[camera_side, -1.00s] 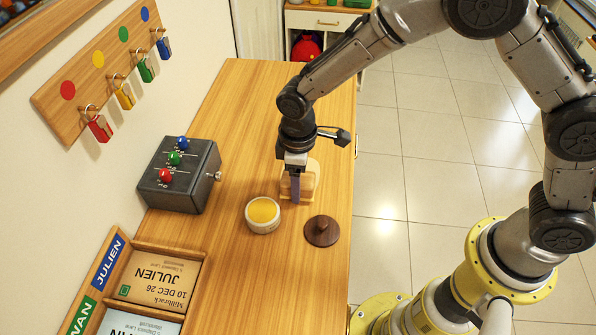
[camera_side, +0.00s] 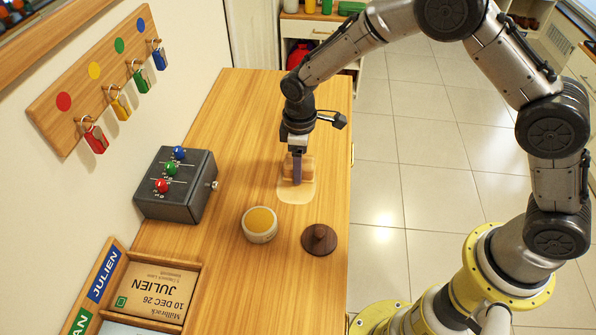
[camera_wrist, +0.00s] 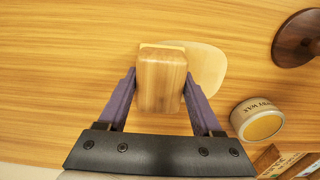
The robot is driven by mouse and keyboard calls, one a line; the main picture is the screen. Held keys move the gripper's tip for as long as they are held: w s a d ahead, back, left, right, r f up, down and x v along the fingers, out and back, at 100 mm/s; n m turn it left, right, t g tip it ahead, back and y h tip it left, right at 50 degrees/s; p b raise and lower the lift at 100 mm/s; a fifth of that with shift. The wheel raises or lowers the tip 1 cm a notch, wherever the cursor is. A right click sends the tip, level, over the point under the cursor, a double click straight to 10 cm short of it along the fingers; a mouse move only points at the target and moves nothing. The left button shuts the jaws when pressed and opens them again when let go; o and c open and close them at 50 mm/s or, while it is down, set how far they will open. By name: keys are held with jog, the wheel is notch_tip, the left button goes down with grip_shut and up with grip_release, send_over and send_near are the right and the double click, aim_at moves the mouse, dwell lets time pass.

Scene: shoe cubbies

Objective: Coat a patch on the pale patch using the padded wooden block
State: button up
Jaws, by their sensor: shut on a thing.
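My gripper (camera_wrist: 160,95) is shut on the padded wooden block (camera_wrist: 162,80), with a finger on each side of it. A thin yellowish pad edge shows along the block's far side in the wrist view. In the side view the block (camera_side: 306,166) is partly hidden by my gripper (camera_side: 297,180), at the far part of the pale patch (camera_side: 295,193). The patch also shows to the right of the block in the wrist view (camera_wrist: 207,68). I cannot tell whether the pad touches the wood. An open round tin (camera_side: 260,224) of yellow wax stands nearer the camera; its label shows in the wrist view (camera_wrist: 257,121).
A dark round lid with a knob (camera_side: 319,240) lies right of the tin. A grey box with coloured knobs (camera_side: 176,184) and a wooden tray of cards (camera_side: 150,290) stand at the left. The far table surface is clear.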

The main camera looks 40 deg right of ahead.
aim_at(293, 202)
jog(key=shift+w+d, duration=0.85)
jog(key=shift+s+a, duration=3.85)
jog(key=shift+s, duration=0.05)
jog(key=shift+w+a, duration=0.2)
jog(key=shift+w, duration=0.1)
jog(key=shift+w+d, duration=3.75)
jog(key=shift+d, duration=0.05)
jog(key=shift+s+a, duration=3.75)
jog(key=shift+s, duration=0.05)
notch_tip(293, 202, up, 8)
